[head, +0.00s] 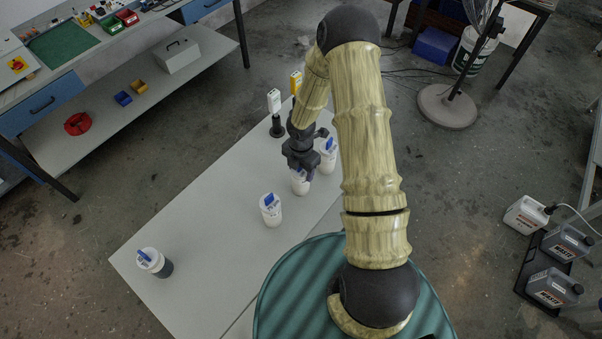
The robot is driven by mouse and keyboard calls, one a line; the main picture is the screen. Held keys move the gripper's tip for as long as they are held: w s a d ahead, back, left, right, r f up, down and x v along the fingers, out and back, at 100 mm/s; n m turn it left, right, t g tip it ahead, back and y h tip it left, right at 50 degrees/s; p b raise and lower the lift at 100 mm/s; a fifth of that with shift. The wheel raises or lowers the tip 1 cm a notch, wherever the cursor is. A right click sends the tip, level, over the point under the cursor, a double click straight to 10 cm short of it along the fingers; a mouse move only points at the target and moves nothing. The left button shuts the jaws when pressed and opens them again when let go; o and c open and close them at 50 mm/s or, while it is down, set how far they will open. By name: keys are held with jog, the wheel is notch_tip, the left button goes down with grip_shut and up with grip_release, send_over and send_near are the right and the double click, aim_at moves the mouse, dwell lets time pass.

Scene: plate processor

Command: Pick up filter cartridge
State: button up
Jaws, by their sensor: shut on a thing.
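My gripper (303,171) is over the pale table (215,235), shut on a white cylindrical cartridge (300,186) whose top is mostly hidden by the fingers. I cannot tell whether this cartridge touches the table or is lifted. A similar white cartridge with a blue top piece (328,158) stands just right of it, partly hidden by my arm. Another white cartridge with a blue piece on top (271,212) stands to the lower left. A white-topped container with a dark body (155,264) stands at the table's near left.
A white device on a black stand (276,119) and a yellow-and-white device (296,83) are just beyond my gripper. A workbench (150,95) runs along the upper left. Jugs (553,287) sit on the floor at right. The table's left middle is clear.

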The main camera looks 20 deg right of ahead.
notch_tip(320, 180, up, 10)
jog(key=shift+b, duration=0.5)
dwell(0.4)
notch_tip(320, 180, up, 13)
jog(key=p, duration=1.3)
